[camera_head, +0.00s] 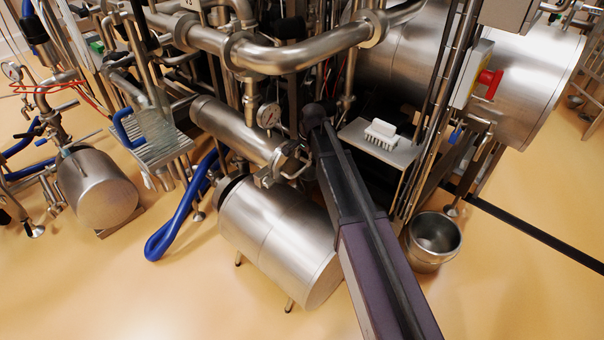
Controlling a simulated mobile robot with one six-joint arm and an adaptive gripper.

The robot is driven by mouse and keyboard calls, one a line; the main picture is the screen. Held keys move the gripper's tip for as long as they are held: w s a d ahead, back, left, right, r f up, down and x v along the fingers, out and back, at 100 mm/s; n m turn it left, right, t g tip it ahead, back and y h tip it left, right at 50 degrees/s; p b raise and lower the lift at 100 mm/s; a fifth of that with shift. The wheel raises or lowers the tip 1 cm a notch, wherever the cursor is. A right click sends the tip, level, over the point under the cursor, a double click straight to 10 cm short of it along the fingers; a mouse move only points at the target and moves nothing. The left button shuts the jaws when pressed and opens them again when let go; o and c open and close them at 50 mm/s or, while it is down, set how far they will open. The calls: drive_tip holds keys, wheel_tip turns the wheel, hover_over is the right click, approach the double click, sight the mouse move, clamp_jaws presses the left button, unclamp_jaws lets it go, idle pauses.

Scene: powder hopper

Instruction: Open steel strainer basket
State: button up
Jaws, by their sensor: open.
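A steel cylinder (235,129) with a clamp and handle (283,167) at its lower right end lies tilted in the middle of the pipework; it looks like the strainer housing. I cannot tell for sure that it is the strainer basket, and no basket inside it shows. Its end looks closed. My dark arm (372,250) rises from the bottom edge and ends at a rounded joint just right of this cylinder. My gripper is not visible; it is hidden beyond the arm or among the pipes.
A large steel drum (282,245) stands below the cylinder. A blue hose (180,222) loops to its left. A steel bucket (432,241) stands on the floor at right. A white brush-like block (380,134) lies on a steel shelf (402,152). Floor (520,285) is clear at lower right.

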sight(301, 170)
drive_tip(key=shift+w+a+f+b, duration=0.15)
drive_tip(key=shift+f+b, duration=0.7)
drive_tip(key=shift+f, duration=0.1)
drive_tip(key=shift+w+a+f+b, duration=0.1)
drive_tip(key=shift+a+f+b, duration=0.05)
drive_tip(key=shift+f+b, duration=0.8)
drive_tip(key=shift+w+a+f+b, duration=0.15)
drive_tip(key=shift+f+b, duration=0.65)
drive_tip(key=shift+f, duration=0.2)
clamp_jaws()
drive_tip(key=shift+s+d, duration=0.15)
